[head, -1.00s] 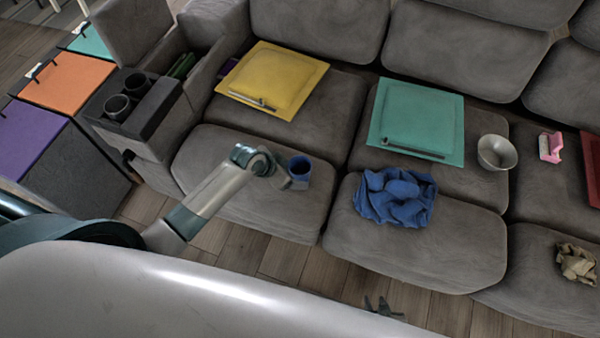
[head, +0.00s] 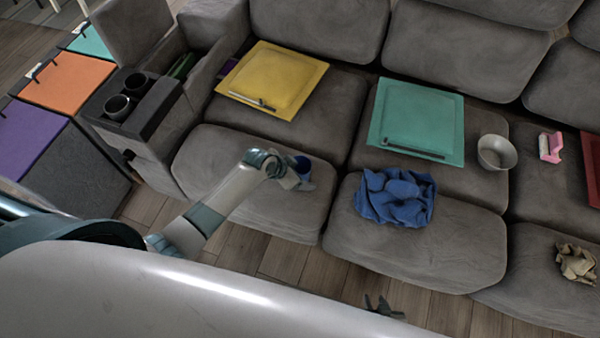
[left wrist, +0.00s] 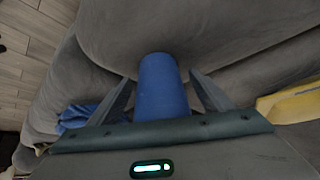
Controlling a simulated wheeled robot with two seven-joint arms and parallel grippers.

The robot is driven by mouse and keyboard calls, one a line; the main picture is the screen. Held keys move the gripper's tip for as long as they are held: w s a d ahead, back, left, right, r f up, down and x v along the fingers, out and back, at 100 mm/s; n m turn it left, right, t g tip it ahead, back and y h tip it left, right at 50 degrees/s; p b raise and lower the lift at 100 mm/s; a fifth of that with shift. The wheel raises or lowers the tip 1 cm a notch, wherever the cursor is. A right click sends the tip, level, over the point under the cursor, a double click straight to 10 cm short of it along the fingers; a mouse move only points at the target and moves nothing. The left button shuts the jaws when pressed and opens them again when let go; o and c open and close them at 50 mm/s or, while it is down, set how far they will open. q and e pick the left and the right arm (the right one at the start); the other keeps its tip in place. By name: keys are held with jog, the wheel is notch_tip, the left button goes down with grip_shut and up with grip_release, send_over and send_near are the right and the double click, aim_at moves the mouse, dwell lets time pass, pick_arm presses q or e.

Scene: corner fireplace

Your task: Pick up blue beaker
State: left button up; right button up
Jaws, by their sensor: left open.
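The blue beaker (head: 302,165) stands on the left footrest cushion of the grey sofa in the head view, partly hidden behind my left gripper (head: 298,180). In the left wrist view the beaker (left wrist: 162,85) lies between the two spread fingers of my left gripper (left wrist: 162,92), with a gap on each side at the tips. The left gripper is open around it. My right gripper (head: 383,307) is low over the wooden floor at the bottom of the head view, small and empty, with its fingers apart.
A crumpled blue cloth (head: 396,197) lies on the middle footrest. A metal bowl (head: 497,152) and crumpled brown paper (head: 576,262) are at right. Cup holders (head: 118,106) sit at left.

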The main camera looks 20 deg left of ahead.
aim_at(307, 171)
pick_arm(q)
jog(key=c, duration=1.1)
jog(key=shift+r, duration=0.1)
jog(key=shift+r, duration=0.6)
notch_tip(307, 171, up, 2)
jog(key=shift+r, duration=0.1)
jog(key=s+d+r, duration=0.7)
jog(key=s, duration=0.2)
jog(key=shift+d+r, duration=0.2)
jog(key=shift+d, duration=0.05)
